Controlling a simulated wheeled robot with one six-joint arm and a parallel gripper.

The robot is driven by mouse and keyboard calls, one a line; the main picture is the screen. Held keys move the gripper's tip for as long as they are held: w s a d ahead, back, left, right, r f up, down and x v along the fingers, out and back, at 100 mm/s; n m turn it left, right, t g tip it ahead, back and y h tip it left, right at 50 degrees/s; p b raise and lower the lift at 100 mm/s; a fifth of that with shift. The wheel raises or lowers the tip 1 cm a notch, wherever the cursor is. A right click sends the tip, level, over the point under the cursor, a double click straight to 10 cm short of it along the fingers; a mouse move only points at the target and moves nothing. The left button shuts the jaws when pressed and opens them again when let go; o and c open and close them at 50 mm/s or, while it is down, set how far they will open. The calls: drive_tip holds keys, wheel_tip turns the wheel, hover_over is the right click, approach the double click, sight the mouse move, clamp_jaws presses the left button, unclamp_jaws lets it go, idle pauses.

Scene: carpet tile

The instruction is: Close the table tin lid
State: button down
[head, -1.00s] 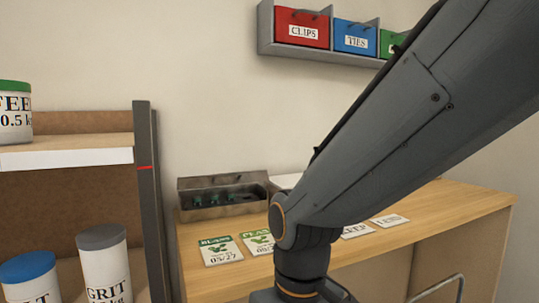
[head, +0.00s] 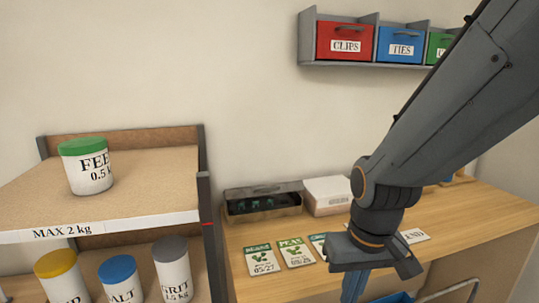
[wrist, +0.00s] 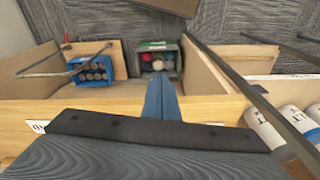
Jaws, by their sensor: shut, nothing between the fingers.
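The table tin (head: 262,212) is a dull metal box at the back left of the wooden table. Its lid (head: 262,190) stands raised along the back edge, so the tin is open and dark items with greenish parts show inside. My gripper (head: 352,290) is in front of the table in the head view, pointing down, well to the right of the tin and apart from it. In the wrist view its blue-grey fingers (wrist: 162,98) are together with nothing between them. The tin does not show in the wrist view.
A white box (head: 328,195) stands right of the tin. Seed cards (head: 295,252) lie along the table front. A shelf (head: 120,218) with labelled jars is at the left. Wall drawers (head: 345,41) hang above. Blue (wrist: 92,71) and grey (wrist: 158,60) bins hold balls under the table.

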wheel_tip(320, 180, up, 10)
drive_tip(key=d+t+p, duration=0.1)
drive_tip(key=d+p, duration=0.1)
drive_tip(key=p, duration=0.9)
drive_tip(key=w+a+r+t+p, duration=0.3)
drive_tip(key=w+a+r+p, duration=0.25)
drive_tip(key=w+r, duration=0.4)
drive_tip(key=w+a+r+n+t+y, duration=0.25)
drive_tip(key=w+a, duration=0.75)
drive_tip(key=w, duration=0.5)
drive_tip(key=s+d+f+b+x, duration=0.1)
drive_tip(key=s+f+b+x, duration=0.1)
drive_tip(key=b+x, duration=0.5)
drive_tip(key=x, duration=0.5)
drive_tip(key=shift+w+f+b, duration=0.2)
drive_tip(key=shift+w+b, duration=0.05)
drive_tip(key=shift+b, duration=0.05)
drive_tip(key=shift+a+f+m+h+b, duration=0.1)
drive_tip(key=shift+m+h+b, duration=0.15)
drive_tip(key=shift+b, duration=0.15)
